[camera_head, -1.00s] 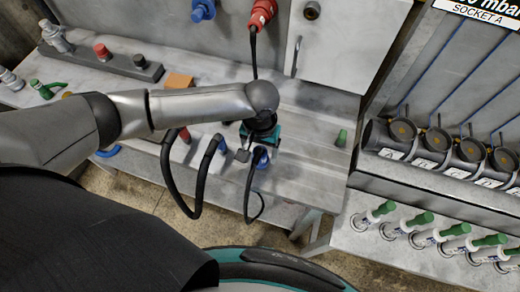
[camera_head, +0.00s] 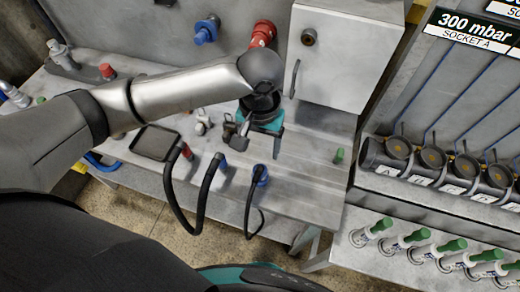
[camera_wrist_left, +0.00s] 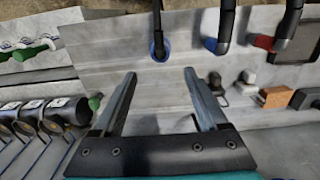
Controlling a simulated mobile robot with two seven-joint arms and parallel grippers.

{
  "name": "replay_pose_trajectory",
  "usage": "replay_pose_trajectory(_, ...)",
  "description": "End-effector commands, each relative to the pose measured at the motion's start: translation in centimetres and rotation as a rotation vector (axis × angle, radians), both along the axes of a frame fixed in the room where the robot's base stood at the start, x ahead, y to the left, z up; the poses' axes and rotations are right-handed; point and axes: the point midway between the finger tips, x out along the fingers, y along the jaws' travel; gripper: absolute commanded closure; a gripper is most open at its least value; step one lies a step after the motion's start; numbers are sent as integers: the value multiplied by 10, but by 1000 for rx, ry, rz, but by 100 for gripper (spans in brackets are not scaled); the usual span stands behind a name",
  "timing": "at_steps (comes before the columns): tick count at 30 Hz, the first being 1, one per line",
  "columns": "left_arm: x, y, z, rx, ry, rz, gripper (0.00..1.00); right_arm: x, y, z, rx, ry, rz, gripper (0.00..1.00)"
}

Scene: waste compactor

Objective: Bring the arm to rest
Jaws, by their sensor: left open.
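My left arm comes in from the left in the head view and reaches over the grey bench (camera_head: 310,165). My left gripper (camera_head: 270,140) points down above the bench, partly hidden by its own wrist. In the left wrist view its two fingers (camera_wrist_left: 160,88) stand wide apart with nothing between them. A blue connector (camera_head: 260,173) with a black cable is in front of the gripper at the bench's front part; it also shows beyond the fingers in the left wrist view (camera_wrist_left: 158,48). My right gripper is not in view.
Black hoses end in a second blue connector (camera_head: 219,161) and a red one (camera_head: 185,150). A black tray (camera_head: 155,142) lies left of them. A white cabinet (camera_head: 345,58) stands behind. Dark sockets (camera_head: 432,157) and green-tipped plugs (camera_head: 420,237) are at right. The bench right of the gripper is mostly clear.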

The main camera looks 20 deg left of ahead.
Motion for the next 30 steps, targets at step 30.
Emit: replay_pose_trajectory(30,-36,-66,-8,-240,-130,-215,24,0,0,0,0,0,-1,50)
